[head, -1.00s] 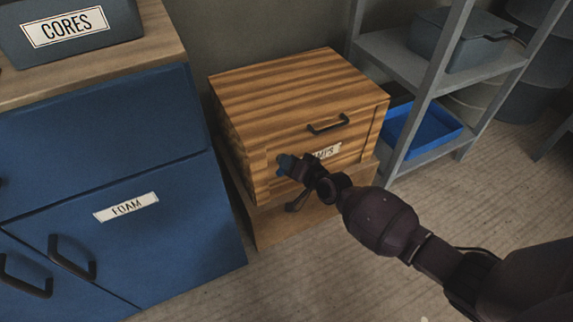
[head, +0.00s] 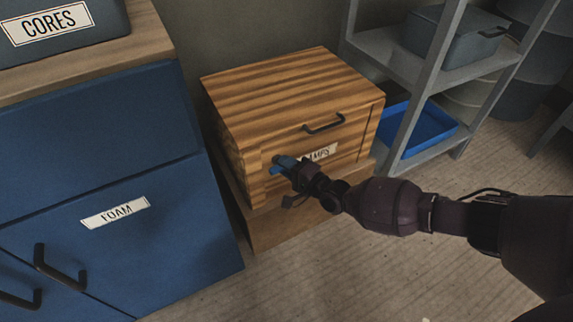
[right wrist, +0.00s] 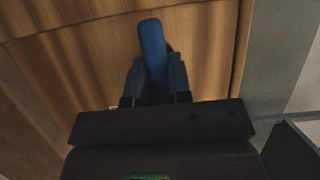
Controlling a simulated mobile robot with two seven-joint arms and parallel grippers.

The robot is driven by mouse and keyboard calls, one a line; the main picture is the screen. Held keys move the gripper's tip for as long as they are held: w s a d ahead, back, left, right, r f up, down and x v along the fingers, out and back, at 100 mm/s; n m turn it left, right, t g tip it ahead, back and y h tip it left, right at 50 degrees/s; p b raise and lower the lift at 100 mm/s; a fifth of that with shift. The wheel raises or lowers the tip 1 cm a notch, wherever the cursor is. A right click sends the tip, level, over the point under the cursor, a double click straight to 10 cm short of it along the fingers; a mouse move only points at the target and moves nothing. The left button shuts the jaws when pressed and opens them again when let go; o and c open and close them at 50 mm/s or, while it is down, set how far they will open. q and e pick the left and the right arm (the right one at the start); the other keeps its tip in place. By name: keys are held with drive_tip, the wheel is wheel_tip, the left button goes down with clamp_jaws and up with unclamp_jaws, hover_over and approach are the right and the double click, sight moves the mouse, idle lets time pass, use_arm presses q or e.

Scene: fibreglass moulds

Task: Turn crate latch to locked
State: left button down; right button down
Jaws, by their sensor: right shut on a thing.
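The wooden crate (head: 290,95) stands on a low wooden base against the wall, with a dark handle and a partly hidden label on its front. The blue crate latch (head: 282,164) is on the left part of the front face. My right gripper (head: 290,168) is at the latch and shut on it. In the right wrist view the latch (right wrist: 152,50) shows as a blue bar between the two fingers (right wrist: 153,80), its rounded end sticking out beyond them against the wood. The latch's pivot is hidden. My left gripper is not in view.
A blue cabinet (head: 100,130) labelled FOAM stands left of the crate, with a grey CORES box (head: 60,35) on top. A grey shelf (head: 420,95) with a blue tray (head: 440,128) stands to the right. The floor in front is clear.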

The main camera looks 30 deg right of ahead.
drive_tip(key=shift+w+r+m, duration=0.25)
drive_tip(key=shift+r+m, duration=0.05)
drive_tip(key=c, duration=1.1)
unclamp_jaws()
drive_tip(key=shift+c, duration=0.2)
drive_tip(key=shift+o, duration=0.5)
drive_tip(key=shift+a+f, duration=0.2)
drive_tip(key=shift+s+d, duration=0.1)
drive_tip(key=shift+s+d, duration=0.1)
drive_tip(key=shift+s, duration=0.1)
use_arm(q)
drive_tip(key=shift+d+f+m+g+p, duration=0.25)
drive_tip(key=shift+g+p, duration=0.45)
drive_tip(key=shift+p, duration=0.6)
use_arm(e)
drive_tip(key=v, duration=1)
drive_tip(key=shift+f, duration=0.15)
